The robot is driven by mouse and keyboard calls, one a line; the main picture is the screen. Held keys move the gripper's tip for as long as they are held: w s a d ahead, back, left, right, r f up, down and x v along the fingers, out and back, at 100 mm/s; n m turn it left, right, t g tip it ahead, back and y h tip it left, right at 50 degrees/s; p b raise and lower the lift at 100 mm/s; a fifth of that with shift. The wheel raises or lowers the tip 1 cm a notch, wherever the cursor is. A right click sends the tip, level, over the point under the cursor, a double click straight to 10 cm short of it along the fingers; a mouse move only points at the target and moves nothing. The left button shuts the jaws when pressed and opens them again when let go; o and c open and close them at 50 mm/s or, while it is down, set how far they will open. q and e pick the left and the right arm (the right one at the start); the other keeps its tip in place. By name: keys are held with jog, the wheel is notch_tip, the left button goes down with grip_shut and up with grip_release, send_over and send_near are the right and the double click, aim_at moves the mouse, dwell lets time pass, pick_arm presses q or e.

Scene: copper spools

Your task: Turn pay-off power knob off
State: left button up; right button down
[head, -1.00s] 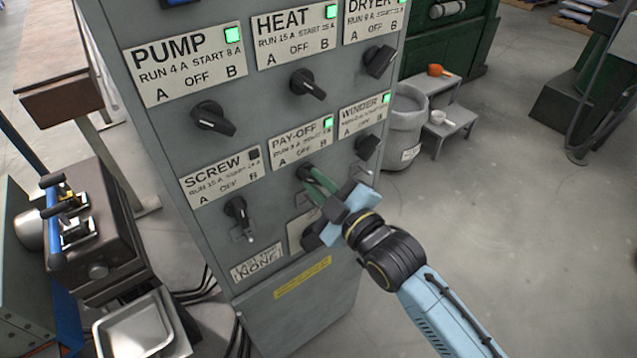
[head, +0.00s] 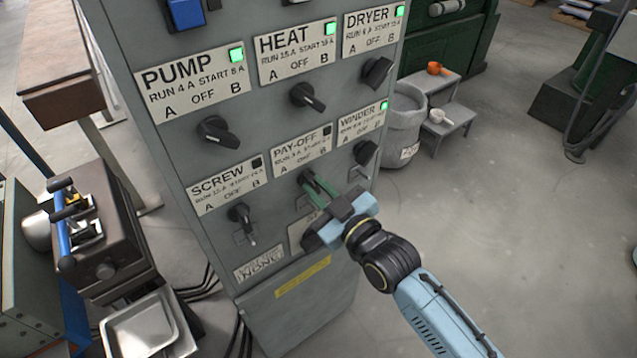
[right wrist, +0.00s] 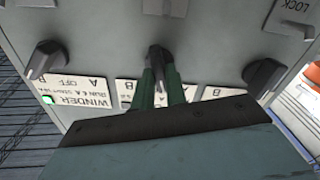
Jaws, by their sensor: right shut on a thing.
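The pay-off knob (head: 306,176) is a black rotary knob below the PAY-OFF label (head: 301,150) on the grey cabinet. The small lamp (head: 327,131) on that label is dark. My right gripper (head: 316,187) has its green fingers shut on the pay-off knob. In the right wrist view, the knob (right wrist: 157,58) sits between the two green fingers (right wrist: 160,85), and its handle lies roughly in line with them. The fingers and gripper body hide part of it. My left gripper is not in view.
The screw knob (head: 239,213) is to the left with its lamp dark. The winder knob (head: 365,152) is close on the right; its lamp is green. Pump (head: 217,131), heat (head: 307,97) and dryer (head: 377,72) knobs sit above with green lamps. Floor to the right is open.

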jog(key=shift+m+p, duration=0.6)
jog(key=shift+m, duration=1.1)
jog(key=c, duration=1.4)
grip_release()
jog(key=shift+c, duration=0.2)
jog(key=shift+d, duration=0.1)
jog(key=b+v, duration=0.1)
jog(key=v, duration=1.2)
jog(key=shift+s+d+f, duration=0.1)
jog(key=shift+f, duration=0.05)
